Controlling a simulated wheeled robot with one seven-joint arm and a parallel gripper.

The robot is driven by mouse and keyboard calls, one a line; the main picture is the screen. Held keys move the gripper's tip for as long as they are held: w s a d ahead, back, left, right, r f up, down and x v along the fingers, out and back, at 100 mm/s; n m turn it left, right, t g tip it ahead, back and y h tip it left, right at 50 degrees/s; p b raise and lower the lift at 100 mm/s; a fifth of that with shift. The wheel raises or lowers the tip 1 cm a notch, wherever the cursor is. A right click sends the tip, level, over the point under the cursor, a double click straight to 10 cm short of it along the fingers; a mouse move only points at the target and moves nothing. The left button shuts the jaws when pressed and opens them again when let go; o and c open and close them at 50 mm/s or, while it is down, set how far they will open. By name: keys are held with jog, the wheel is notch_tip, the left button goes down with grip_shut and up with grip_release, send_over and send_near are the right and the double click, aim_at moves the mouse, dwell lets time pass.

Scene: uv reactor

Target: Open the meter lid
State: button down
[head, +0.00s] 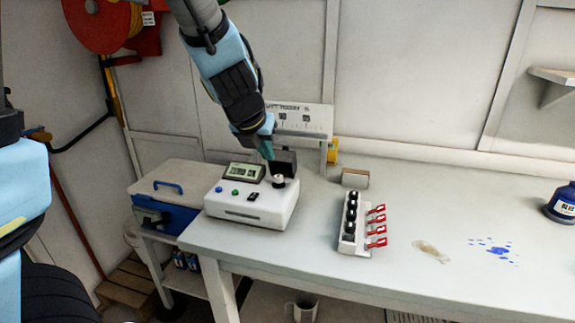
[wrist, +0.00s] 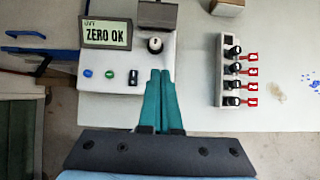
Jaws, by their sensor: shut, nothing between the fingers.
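The meter (head: 250,208) is a white box on the bench with a lit display, which reads "ZERO OK" in the wrist view (wrist: 106,33). Its dark grey lid (head: 284,161) stands raised at the back right of the meter; it also shows at the top of the wrist view (wrist: 157,14). In the wrist view the fingertips (wrist: 161,72) point at the meter's right part, below the round piece.
A white rack (head: 349,225) with several black-capped vials and red tags stands right of the meter. A small box (head: 355,178) is behind it. A blue cooler (head: 170,195) is at left.

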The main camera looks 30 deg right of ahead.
jog(key=a, duration=0.1)
jog(key=b, duration=0.8)
send_over(273, 197)
notch_tip(273, 197, down, 9)
jog(key=shift+w, duration=0.1)
jog(key=w+d+r+p, duration=0.2)
jog(key=shift+r+p, duration=0.1)
jog(key=shift+p, duration=0.3)
jog(key=shift+w+d, duration=0.3)
jog(key=shift+w+a, duration=0.1)
jog(key=shift+a, duration=0.05)
